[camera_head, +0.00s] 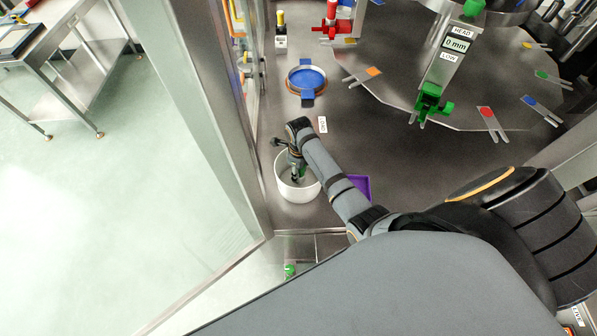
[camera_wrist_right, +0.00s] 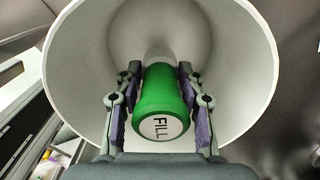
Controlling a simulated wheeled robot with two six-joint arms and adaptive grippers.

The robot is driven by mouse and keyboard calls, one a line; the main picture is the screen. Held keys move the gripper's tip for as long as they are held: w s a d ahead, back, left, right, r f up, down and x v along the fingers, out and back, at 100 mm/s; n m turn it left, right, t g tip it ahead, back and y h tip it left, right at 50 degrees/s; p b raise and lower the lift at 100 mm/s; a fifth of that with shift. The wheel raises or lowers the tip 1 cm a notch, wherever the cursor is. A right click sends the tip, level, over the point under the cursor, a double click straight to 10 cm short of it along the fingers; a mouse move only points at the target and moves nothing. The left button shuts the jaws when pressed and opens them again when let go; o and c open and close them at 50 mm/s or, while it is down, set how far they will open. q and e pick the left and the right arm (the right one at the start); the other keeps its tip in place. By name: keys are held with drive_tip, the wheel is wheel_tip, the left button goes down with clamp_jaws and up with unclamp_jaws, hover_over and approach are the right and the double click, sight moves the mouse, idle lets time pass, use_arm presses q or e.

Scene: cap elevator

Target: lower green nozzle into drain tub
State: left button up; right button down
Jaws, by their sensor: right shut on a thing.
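The drain tub is a round white bowl (camera_head: 284,189) on the steel deck, and it fills most of the right wrist view (camera_wrist_right: 75,65). My right gripper (camera_head: 297,172) is at the tub's mouth, pointing down into it. In the right wrist view my right gripper (camera_wrist_right: 160,95) is shut on the green nozzle (camera_wrist_right: 166,92), with one finger on each side. The nozzle's near end reads "FILL", and its paler tip points toward the tub's floor. Whether the tip touches the floor cannot be told. My left gripper is not in view.
A blue round dish (camera_head: 306,78) stands behind the tub. A purple piece (camera_head: 361,184) lies right of the tub, partly behind my arm. A steel frame post (camera_head: 215,110) rises close on the left. A green clamp (camera_head: 430,103) hangs over the round plate at right.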

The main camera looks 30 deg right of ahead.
drive_tip(key=c, duration=0.7)
unclamp_jaws()
wheel_tip(320, 180, up, 12)
drive_tip(key=shift+r, duration=0.1)
drive_tip(key=shift+s, duration=0.1)
